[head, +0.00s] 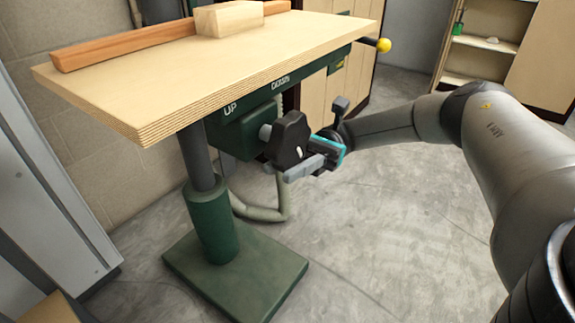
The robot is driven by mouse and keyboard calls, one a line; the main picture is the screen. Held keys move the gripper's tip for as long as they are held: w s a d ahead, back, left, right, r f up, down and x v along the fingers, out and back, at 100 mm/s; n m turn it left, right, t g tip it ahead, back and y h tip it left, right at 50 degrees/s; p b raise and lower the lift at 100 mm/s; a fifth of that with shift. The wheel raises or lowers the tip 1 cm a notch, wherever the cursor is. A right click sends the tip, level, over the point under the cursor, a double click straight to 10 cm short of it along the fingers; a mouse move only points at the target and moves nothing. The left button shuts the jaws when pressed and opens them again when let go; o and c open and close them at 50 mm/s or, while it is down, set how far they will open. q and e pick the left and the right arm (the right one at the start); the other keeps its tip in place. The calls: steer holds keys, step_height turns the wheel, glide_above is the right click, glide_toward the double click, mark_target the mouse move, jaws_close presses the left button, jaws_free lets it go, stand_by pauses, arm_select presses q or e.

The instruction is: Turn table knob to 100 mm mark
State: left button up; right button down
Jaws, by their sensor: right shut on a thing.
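The table knob (288,139) is a black lobed handle with a small white mark. It sits on a green housing (235,134) under the wooden table top (215,70), on its right side. The word UP shows on the green frame above it. My right gripper (296,165) reaches in from the right with its fingers at the lower part of the knob, shut on it. The far finger is largely hidden. No 100 mm mark can be read in this view. My left gripper is not in view.
A wood block (228,18) and a long wooden strip (125,46) lie on the table top. A yellow ball-ended lever (383,45) sticks out at the right. The green column (212,222) stands on a base plate (235,275). The floor at right is clear.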

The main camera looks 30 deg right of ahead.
steer(key=shift+s+f, duration=0.1)
steer(key=shift+f, duration=0.2)
steer(key=c, duration=1.1)
jaws_free()
steer(key=o, duration=0.4)
steer(key=shift+r, duration=0.2)
